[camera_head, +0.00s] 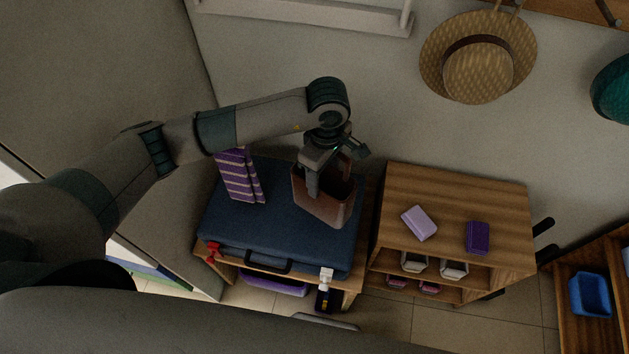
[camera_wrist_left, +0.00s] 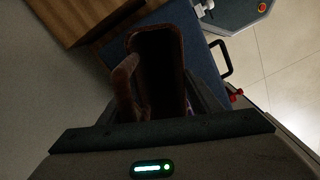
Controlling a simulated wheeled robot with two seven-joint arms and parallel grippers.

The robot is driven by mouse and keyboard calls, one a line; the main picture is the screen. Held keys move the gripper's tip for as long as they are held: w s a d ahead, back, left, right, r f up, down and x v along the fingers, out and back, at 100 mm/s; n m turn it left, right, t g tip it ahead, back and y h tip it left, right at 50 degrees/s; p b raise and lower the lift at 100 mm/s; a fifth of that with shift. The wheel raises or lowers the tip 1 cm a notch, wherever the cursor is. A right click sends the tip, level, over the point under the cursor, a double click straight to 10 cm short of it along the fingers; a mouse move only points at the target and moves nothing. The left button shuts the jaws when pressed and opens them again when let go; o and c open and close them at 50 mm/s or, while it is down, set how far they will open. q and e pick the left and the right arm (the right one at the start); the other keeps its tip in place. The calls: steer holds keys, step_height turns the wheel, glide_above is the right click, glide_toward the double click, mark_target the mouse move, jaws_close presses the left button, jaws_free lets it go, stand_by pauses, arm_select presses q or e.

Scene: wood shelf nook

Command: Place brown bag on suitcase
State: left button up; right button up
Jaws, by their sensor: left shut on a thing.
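The brown bag (camera_head: 322,205) is upright with its open top facing up. In the head view it is over the right part of the blue suitcase (camera_head: 274,225); its base looks to be on or just above the lid, and I cannot tell which. The suitcase lies flat on a wooden shelf unit. My left gripper (camera_head: 314,188) comes down from above and is shut on the bag at its upper edge. In the left wrist view the bag (camera_wrist_left: 158,65) fills the space before the gripper, with its handle at the left and the suitcase (camera_wrist_left: 205,70) behind. My right gripper is not in view.
A purple striped bag (camera_head: 238,176) stands on the suitcase's left part. A second wooden unit (camera_head: 455,200) at the right bears a lilac box (camera_head: 419,223) and a dark purple box (camera_head: 478,238). A straw hat (camera_head: 478,65) hangs on the wall. The suitcase's front middle is clear.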

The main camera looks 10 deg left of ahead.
mark_target(323, 185)
arm_select(q)
steer(key=shift+s+a+f, duration=0.2)
steer(key=shift+a+f, duration=0.15)
steer(key=shift+a, duration=0.15)
steer(key=shift+s+a+f, duration=0.15)
steer(key=shift+a+f, duration=0.15)
steer(key=shift+a, duration=0.15)
steer(key=shift+p, duration=0.3)
step_height(323, 185, down, 4)
steer(key=shift+p, duration=0.9)
